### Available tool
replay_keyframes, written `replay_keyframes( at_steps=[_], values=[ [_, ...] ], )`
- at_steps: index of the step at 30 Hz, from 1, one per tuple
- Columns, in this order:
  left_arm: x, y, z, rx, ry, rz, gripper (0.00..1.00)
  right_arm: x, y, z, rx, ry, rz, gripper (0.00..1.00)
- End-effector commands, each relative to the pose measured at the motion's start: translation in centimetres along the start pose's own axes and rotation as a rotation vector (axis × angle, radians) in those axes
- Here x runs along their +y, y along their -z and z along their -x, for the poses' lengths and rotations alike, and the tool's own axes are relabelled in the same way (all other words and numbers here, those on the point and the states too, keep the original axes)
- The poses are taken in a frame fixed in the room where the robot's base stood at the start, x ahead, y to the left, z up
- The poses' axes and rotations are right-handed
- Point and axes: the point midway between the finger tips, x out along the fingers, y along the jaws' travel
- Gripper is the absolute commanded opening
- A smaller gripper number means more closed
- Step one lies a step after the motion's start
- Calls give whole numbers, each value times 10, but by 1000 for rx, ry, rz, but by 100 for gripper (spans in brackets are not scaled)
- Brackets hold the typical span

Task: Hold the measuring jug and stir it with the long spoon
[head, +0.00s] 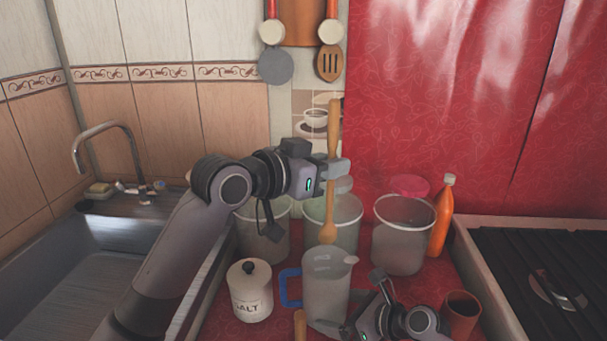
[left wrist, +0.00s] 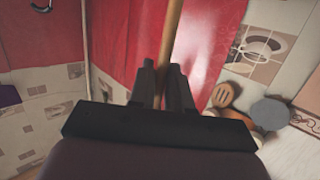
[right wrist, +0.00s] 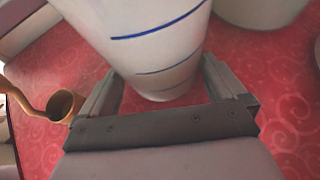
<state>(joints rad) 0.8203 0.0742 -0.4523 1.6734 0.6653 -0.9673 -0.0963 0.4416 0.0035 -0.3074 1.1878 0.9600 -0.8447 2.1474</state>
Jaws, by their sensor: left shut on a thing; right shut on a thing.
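The long wooden spoon (head: 331,150) hangs upright with its bowl end down, just above the jug's mouth as seen in the head view. My left gripper (head: 336,171) is shut on its handle, which also shows between the fingers in the left wrist view (left wrist: 170,45). The clear measuring jug (head: 325,285) with a blue handle stands upright on the red counter. My right gripper (head: 350,327) is shut on the jug low on its side. In the right wrist view the jug (right wrist: 150,45) shows blue lines between the fingers.
Large clear tubs (head: 400,245) stand behind the jug. A white salt jar (head: 250,300) is left of it. A brown cup (head: 461,315) and orange bottle (head: 442,220) are to the right. The sink (head: 70,260) lies left, the stove (head: 550,270) right.

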Motion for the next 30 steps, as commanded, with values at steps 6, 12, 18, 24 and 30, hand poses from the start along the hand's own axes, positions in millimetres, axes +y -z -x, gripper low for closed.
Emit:
replay_keyframes(
  at_steps=[6, 12, 18, 24, 30],
  values=[
    [3, -5, -2, 0, -17, -1, 0, -1, -4, 0, -7, 2, 1, 81],
    [3, -22, -5, -1, -16, 0, 0, -1, -4, 0, -7, 2, 1, 81],
    [3, -39, -8, 0, -15, 0, 0, -1, -4, 0, -7, 2, 1, 81],
    [3, -57, -12, -2, -14, -1, 0, -1, -4, 0, -7, 2, 1, 81],
    [3, -75, -15, -1, -14, -1, 0, 0, -4, 0, -7, 2, 1, 81]
  ],
)
